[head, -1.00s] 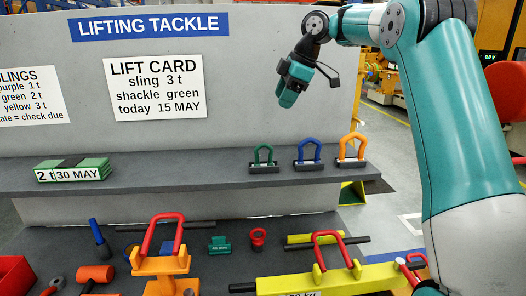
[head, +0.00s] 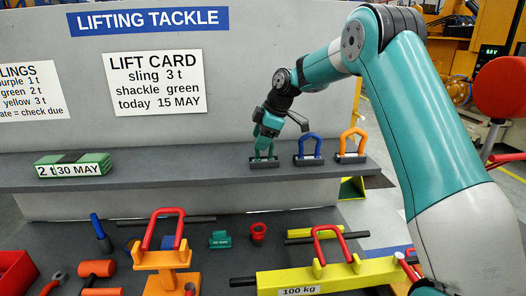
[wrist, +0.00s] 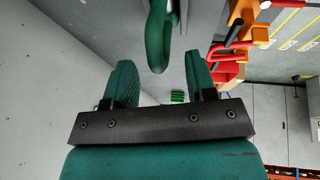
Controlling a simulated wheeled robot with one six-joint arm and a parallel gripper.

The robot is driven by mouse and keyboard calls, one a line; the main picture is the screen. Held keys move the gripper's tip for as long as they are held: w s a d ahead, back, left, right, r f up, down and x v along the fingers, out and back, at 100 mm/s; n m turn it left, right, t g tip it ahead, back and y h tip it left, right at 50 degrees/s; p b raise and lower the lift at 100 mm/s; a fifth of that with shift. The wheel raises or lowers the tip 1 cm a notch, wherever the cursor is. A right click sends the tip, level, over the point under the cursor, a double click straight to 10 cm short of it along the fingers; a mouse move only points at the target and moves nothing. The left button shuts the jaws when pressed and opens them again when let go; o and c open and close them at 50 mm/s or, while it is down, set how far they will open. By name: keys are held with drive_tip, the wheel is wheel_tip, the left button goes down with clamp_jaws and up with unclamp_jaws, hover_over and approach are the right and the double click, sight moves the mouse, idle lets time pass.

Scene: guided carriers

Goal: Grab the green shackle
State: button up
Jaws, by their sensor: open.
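The green shackle (head: 263,160) stands on the grey shelf, leftmost of three shackles, its bow partly hidden by my gripper (head: 264,146). My gripper points down at it from above. In the wrist view the fingers of my gripper (wrist: 159,65) are open and apart. The curved end of the green shackle (wrist: 157,45) shows between the fingertips, nearer the left one in depth I cannot judge. No contact with either finger shows.
A blue shackle (head: 308,149) and an orange shackle (head: 352,145) stand to the right on the same shelf (head: 205,166). A green sling pack (head: 73,165) lies at left. The lower bench holds a yellow beam (head: 330,276) and other tackle. The shelf is clear between sling and green shackle.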

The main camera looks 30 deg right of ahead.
drive_tip(key=shift+w+a+f, duration=0.2)
drive_tip(key=shift+w+f, duration=0.05)
drive_tip(key=shift+f, duration=0.4)
clamp_jaws()
drive_tip(key=shift+r, duration=0.1)
